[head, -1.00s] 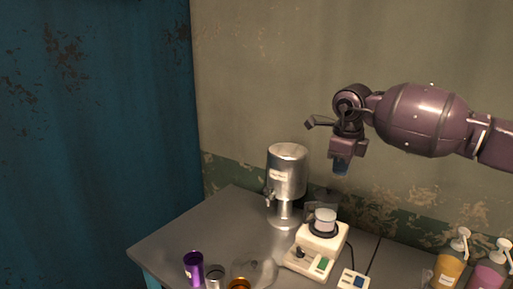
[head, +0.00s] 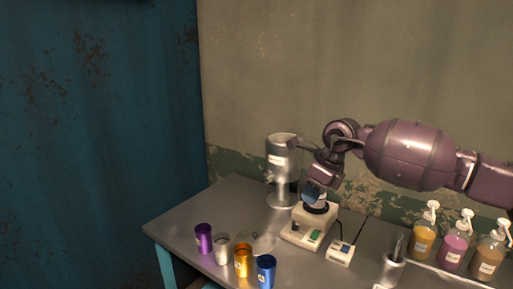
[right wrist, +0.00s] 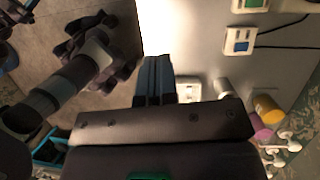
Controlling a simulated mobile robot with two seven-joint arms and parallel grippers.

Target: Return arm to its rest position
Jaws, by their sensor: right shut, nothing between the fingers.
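My right arm (head: 410,155) reaches in from the right in the head view. Its gripper (head: 312,192) points down, with bluish fingers in front of the cream hot-plate machine (head: 302,238) and the small pale vessel on its plate. The gripper partly covers that vessel; I cannot tell whether they touch. In the right wrist view the fingers (right wrist: 155,80) are together and empty, with the table's pale top just beyond them. My left gripper does not show in the head view.
A metal dispenser (head: 279,160) stands behind, near the arm. Purple (head: 203,239), silver (head: 221,250), orange (head: 242,261) and blue (head: 266,271) cups line the front left.

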